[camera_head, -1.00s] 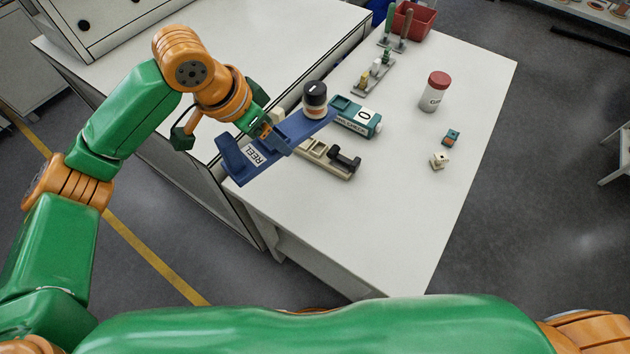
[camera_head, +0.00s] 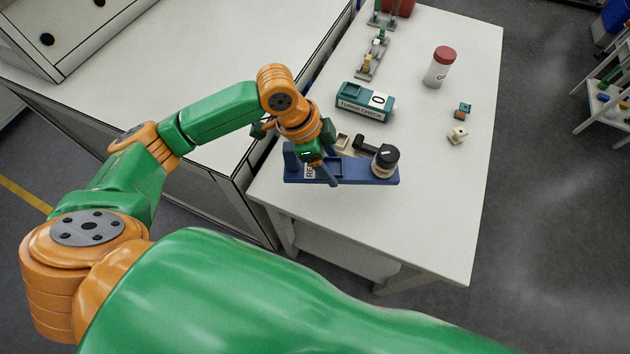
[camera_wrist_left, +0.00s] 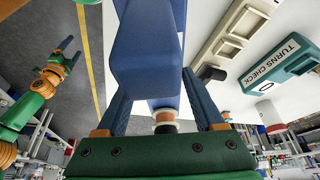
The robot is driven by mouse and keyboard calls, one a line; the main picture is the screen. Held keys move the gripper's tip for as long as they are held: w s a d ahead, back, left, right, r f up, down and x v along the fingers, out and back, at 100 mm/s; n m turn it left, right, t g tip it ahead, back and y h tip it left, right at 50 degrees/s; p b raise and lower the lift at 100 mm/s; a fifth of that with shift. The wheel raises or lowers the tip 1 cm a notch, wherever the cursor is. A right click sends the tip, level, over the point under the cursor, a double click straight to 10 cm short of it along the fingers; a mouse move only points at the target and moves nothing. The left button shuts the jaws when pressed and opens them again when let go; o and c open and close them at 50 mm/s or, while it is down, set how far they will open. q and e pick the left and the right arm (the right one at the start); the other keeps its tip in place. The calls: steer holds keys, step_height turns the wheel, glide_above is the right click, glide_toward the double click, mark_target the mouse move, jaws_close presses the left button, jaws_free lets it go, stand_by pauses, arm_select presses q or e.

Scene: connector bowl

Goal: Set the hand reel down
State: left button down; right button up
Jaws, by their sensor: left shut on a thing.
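The hand reel (camera_head: 350,175) is a long blue bar with a REEL label and a black-topped spool (camera_head: 385,160) at its right end. In the left wrist view the blue reel (camera_wrist_left: 147,55) lies between my left fingers, with the spool partly hidden. My right gripper (camera_wrist_left: 67,48) shows small at the left of that view, its fingers apart and empty.
A beige holder (camera_head: 343,141) with a black piece lies just behind the reel. The teal TURNS CHECK box (camera_head: 365,102), a red-capped jar (camera_head: 440,68) and two small blocks (camera_head: 460,124) stand farther back. The white table (camera_head: 430,215) is clear in front and at right.

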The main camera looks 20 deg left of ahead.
mark_target(307, 175)
arm_select(q)
steer(key=s+a+f, duration=0.1)
steer(key=f, duration=0.2)
steer(key=s+a+f, duration=0.1)
steer(key=shift+s+a+f, duration=0.2)
steer(key=shift+s+a, duration=0.1)
steer(key=shift+s, duration=0.05)
step_height(307, 175, down, 3)
steer(key=shift+r+p, duration=0.1)
steer(key=shift+p, duration=0.3)
steer(key=shift+f, duration=0.25)
steer(key=shift+f, duration=0.1)
jaws_free()
